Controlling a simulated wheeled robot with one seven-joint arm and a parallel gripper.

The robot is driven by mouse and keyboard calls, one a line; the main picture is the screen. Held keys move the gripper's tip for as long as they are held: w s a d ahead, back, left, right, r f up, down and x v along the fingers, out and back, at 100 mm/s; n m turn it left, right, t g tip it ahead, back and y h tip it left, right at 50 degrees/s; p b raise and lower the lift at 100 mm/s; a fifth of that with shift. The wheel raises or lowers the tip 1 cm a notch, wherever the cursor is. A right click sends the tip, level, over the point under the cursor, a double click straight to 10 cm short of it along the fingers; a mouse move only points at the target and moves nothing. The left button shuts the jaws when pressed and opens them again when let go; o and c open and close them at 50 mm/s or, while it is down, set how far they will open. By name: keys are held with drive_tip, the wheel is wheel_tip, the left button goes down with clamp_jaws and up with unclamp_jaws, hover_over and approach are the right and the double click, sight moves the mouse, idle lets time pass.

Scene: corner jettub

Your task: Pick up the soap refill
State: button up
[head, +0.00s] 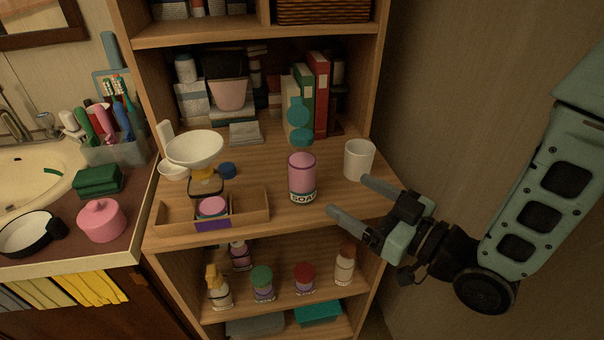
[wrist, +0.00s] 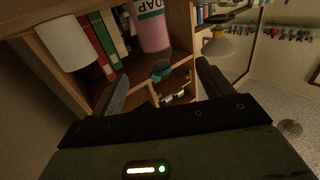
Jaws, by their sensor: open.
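The soap refill (head: 302,180) is a pink cylinder with a white band reading "SOAP". It stands upright on the wooden shelf (head: 330,205), near its front edge. In the wrist view the soap refill (wrist: 152,28) shows at the top middle, beyond the fingers and partly cut off by the frame. My gripper (head: 348,198) is to the right of the soap refill in the head view, its fingers pointing left towards it. The gripper is open and empty. In the wrist view the two fingers of my gripper (wrist: 162,84) are spread wide apart.
A white cup (head: 359,160) stands right of the soap, close above my gripper. A teal bottle (head: 299,120) and upright books (head: 318,90) stand behind. A wooden tray (head: 252,205) lies left of the soap. Several small bottles stand on the shelf below.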

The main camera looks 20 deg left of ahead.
sight(311, 171)
drive_tip(key=p+x, duration=0.1)
drive_tip(key=x, duration=0.9)
drive_tip(key=shift+w+r+p+x, duration=0.15)
drive_tip(key=shift+p+x, duration=0.2)
drive_tip(key=shift+x, duration=0.95)
drive_tip(key=shift+w+r+p+x, duration=0.1)
drive_tip(key=shift+p+x, duration=0.2)
drive_tip(key=shift+x, duration=1.05)
drive_tip(key=shift+d, duration=0.1)
drive_tip(key=c, duration=1.3)
